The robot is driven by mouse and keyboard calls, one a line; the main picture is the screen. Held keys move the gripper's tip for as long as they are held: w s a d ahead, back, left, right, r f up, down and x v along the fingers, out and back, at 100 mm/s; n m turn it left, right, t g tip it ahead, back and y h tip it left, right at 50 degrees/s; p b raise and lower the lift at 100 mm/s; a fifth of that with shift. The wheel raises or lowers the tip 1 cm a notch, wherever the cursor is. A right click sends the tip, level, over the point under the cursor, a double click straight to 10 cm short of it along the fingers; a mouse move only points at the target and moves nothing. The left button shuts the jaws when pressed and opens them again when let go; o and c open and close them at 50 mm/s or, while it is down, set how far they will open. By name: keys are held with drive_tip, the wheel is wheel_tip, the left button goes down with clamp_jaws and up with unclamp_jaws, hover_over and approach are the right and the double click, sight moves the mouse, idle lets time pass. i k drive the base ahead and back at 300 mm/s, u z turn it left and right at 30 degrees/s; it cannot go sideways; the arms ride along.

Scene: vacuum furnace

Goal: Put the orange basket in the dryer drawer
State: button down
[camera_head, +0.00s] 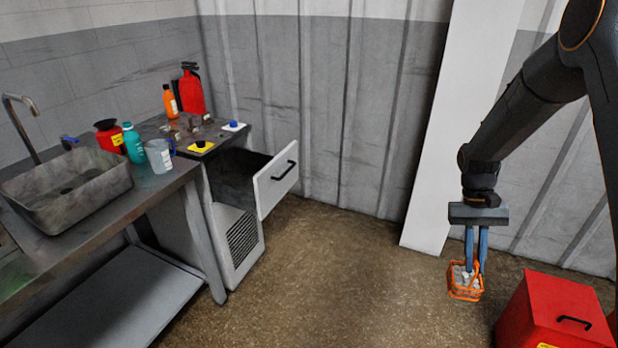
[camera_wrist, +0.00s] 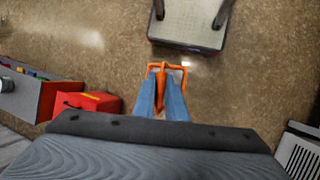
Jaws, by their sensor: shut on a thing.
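The orange basket (camera_head: 465,292) hangs from my gripper (camera_head: 474,262) at the right, above the floor beside the red box. It holds some pale pieces that are too small to make out. My gripper points straight down, with its blue fingers shut on the basket's handle. In the wrist view the basket (camera_wrist: 180,68) shows at the tips of the fingers (camera_wrist: 161,98). The dryer drawer (camera_head: 276,180) at the left centre is pulled out, with a white front and black handle.
A red box (camera_head: 555,312) stands on the floor at the lower right. A bench with a sink (camera_head: 70,190) is at the left, with bottles and a jug (camera_head: 159,155). The floor between dryer and gripper is clear.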

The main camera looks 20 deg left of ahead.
sight(248, 187)
drive_tip(key=u, duration=0.25)
drive_tip(key=i, duration=0.55)
drive_tip(key=u, duration=0.45)
